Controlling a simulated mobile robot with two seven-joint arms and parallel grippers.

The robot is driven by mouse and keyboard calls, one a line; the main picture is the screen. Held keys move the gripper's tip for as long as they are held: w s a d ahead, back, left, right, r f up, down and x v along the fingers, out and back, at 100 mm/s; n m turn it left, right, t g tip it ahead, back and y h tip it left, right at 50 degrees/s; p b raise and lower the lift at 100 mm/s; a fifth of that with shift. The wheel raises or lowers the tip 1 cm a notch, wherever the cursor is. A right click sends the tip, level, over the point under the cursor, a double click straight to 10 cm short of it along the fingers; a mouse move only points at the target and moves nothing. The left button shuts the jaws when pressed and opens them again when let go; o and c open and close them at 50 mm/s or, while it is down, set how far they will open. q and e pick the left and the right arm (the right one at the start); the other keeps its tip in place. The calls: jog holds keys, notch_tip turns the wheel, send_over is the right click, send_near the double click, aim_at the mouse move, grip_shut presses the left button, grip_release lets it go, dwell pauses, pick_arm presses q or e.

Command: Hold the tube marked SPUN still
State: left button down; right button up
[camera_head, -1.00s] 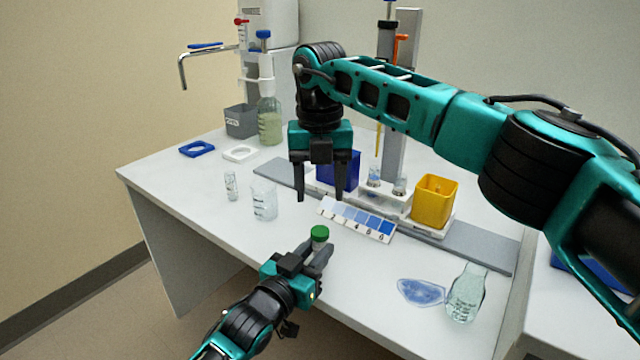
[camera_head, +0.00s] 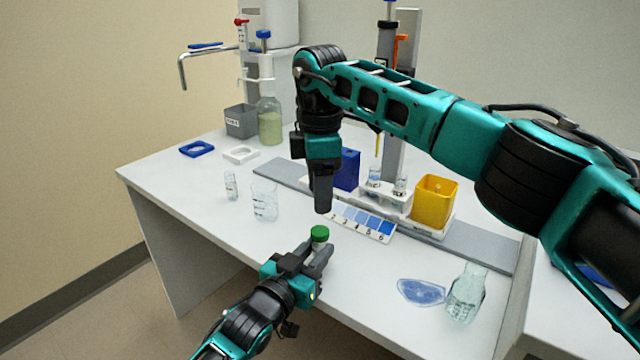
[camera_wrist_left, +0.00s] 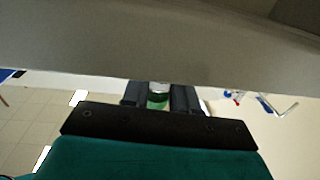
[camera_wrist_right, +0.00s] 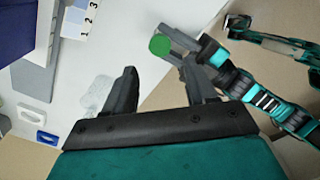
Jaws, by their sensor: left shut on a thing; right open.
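A tube with a green cap (camera_head: 320,233) stands upright in my left gripper (camera_head: 318,252) above the front part of the bench. The left jaws are shut on the tube's body below the cap; no SPUN marking is readable. In the left wrist view the tube (camera_wrist_left: 158,98) sits between the two fingers. My right gripper (camera_head: 322,205) hangs pointing down just above and behind the green cap, apart from it. In the right wrist view its fingers (camera_wrist_right: 165,90) are spread and empty, with the green cap (camera_wrist_right: 159,45) beyond them.
Behind stand a numbered blue colour scale (camera_head: 362,220), a yellow container (camera_head: 435,201) and a blue container (camera_head: 347,169). A beaker (camera_head: 265,201) and a small vial (camera_head: 231,185) stand to the left. A flask (camera_head: 466,293) and a blue-tinted dish (camera_head: 421,291) are at right.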

aim_at(320, 230)
notch_tip(320, 230, down, 8)
jog(key=shift+r, duration=0.15)
jog(key=shift+c, duration=0.2)
